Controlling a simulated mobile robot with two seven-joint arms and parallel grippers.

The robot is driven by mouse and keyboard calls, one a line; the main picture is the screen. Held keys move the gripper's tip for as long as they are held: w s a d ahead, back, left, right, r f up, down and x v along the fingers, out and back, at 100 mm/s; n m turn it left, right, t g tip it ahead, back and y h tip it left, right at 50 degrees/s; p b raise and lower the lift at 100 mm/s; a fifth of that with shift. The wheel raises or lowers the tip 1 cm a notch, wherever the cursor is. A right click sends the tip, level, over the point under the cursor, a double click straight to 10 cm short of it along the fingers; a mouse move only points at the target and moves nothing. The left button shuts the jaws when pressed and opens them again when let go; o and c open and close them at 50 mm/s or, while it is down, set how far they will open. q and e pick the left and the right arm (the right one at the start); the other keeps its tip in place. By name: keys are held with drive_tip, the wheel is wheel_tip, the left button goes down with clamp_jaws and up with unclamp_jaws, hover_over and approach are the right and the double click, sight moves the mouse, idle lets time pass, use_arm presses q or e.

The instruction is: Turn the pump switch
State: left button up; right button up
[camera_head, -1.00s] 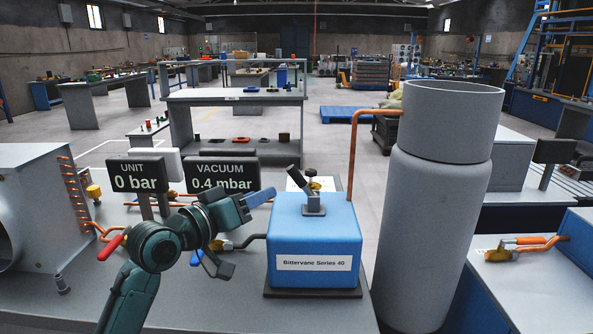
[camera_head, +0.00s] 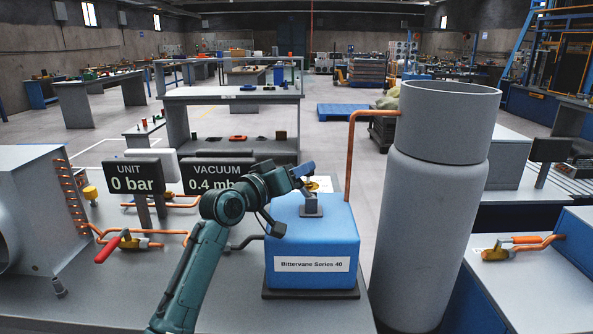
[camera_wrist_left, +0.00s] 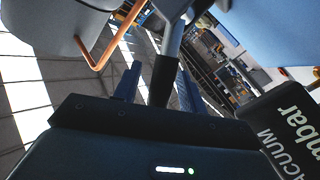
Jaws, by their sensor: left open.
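The pump (camera_head: 312,240) is a blue box labelled "Bittervane Series 40" on a dark base. Its switch has a grey mount (camera_head: 312,206) on top; the lever is mostly hidden behind my gripper in the head view. My left gripper (camera_head: 304,174) is over the pump top, at the lever. In the left wrist view, the lever's black grip (camera_wrist_left: 163,80) lies between the two blue fingers of my open left gripper (camera_wrist_left: 157,88). I cannot tell whether either finger touches it. My right gripper is not in view.
A tall grey cylinder (camera_head: 430,220) stands right of the pump, with a copper pipe (camera_head: 349,160) between them. The vacuum display (camera_head: 205,178) and unit display (camera_head: 135,178) stand to the left. A red-handled valve (camera_head: 110,248) sits on the bench.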

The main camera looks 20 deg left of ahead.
use_arm(q)
drive_tip(key=shift+w, duration=0.15)
clamp_jaws()
idle(0.4)
